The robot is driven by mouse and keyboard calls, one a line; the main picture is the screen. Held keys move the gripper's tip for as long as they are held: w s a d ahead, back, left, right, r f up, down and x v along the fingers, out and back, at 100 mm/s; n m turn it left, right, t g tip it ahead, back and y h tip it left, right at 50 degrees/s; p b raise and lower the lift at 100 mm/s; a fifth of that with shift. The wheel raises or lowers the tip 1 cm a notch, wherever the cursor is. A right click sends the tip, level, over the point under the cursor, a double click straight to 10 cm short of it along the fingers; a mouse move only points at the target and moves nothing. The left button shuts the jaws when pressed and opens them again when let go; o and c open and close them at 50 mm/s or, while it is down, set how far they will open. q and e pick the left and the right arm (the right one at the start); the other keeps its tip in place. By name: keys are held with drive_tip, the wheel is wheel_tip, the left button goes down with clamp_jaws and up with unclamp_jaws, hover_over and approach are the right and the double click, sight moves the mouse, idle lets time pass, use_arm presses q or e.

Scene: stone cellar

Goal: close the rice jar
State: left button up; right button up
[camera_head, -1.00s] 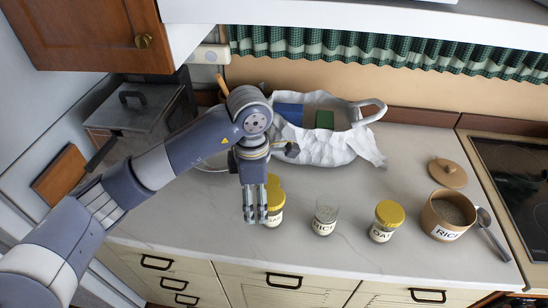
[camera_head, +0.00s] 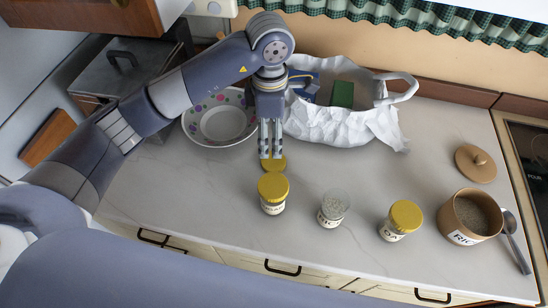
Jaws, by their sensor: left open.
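A small open glass jar (camera_head: 333,207) stands upright mid-counter; its label is partly readable and looks like "RICE". A loose gold lid (camera_head: 273,166) lies flat on the counter behind and left of it. My left gripper (camera_head: 271,156) points down with its fingertips at the far edge of this lid, partly covering it; I cannot tell whether they touch it. The gripper is open. A wide brown pot (camera_head: 457,222) labelled "RIC…" also stands open at the right, with light grains inside. A round brown lid with a knob (camera_head: 475,165) lies behind it. My right gripper is not in view.
Gold-capped jars stand left (camera_head: 273,192) and right (camera_head: 402,218) of the glass jar. A spoon (camera_head: 517,245) lies beside the pot. The stove (camera_head: 528,145) is at the right.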

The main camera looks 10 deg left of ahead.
use_arm(q)
drive_tip(key=p, duration=0.2)
hover_over(272, 161)
wheel_tip(272, 161, down, 5)
drive_tip(key=shift+s+a+r, duration=0.1)
drive_tip(key=shift+f, duration=0.45)
drive_tip(key=shift+f, duration=0.25)
wheel_tip(272, 161, down, 4)
drive_tip(key=shift+f+p, duration=0.15)
drive_tip(key=shift+p, duration=1.1)
drive_tip(key=shift+f, duration=0.2)
drive_tip(key=c, duration=0.8)
